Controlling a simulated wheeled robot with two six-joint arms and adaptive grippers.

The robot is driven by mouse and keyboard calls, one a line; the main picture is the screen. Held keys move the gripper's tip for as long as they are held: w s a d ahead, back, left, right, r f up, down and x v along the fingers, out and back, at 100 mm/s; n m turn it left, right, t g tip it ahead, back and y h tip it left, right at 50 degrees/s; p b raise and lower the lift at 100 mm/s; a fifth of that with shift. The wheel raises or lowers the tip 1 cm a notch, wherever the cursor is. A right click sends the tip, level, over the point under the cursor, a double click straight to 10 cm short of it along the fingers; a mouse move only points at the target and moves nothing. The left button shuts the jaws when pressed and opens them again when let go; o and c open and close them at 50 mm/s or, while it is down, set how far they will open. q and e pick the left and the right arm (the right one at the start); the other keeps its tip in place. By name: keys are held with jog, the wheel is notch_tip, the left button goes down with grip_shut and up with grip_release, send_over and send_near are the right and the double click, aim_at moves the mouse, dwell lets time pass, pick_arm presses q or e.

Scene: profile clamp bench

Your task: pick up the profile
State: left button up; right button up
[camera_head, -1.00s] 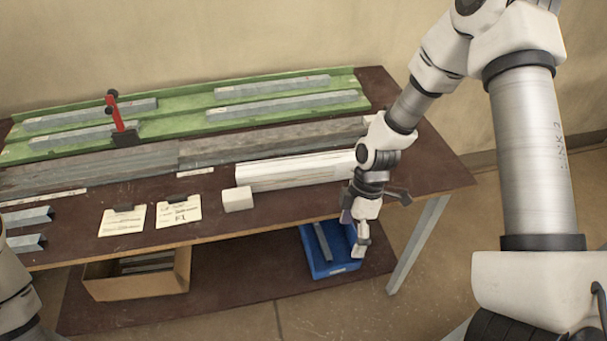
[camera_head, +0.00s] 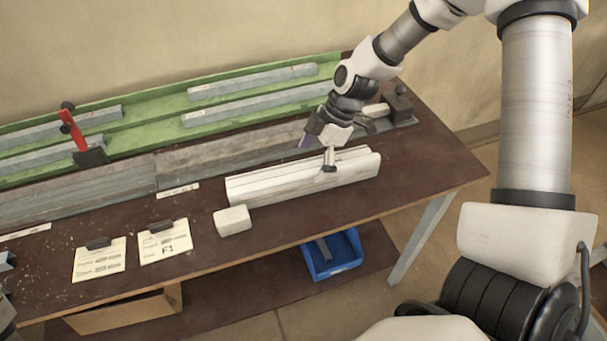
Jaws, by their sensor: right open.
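My right gripper (camera_head: 318,151) is open and points down above the back edge of a long white grooved block (camera_head: 290,180) on the bench. One fingertip overlaps the block's top in the picture; I cannot tell whether it touches. Nothing shows between the fingers. Several grey metal profiles lie in the green rack at the back, among them an upper right one (camera_head: 252,80) and a lower right one (camera_head: 255,104).
A small white block (camera_head: 232,220), two cards (camera_head: 165,241) and a blue bin (camera_head: 333,255) below are in front.

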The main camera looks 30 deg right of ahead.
aim_at(306, 171)
jog(key=x, duration=0.4)
jog(key=shift+w+d+f+b, duration=0.1)
jog(key=shift+w+f+b, duration=0.1)
jog(key=shift+w+b, duration=0.2)
jog(key=shift+s+r, duration=0.2)
jog(key=shift+s, duration=0.05)
jog(key=c, duration=1.7)
jog(key=shift+c, duration=0.2)
jog(key=shift+r, duration=0.1)
jog(key=shift+w+r, duration=0.1)
jog(key=shift+r, duration=0.15)
notch_tip(306, 171, up, 27)
jog(key=shift+p, duration=0.35)
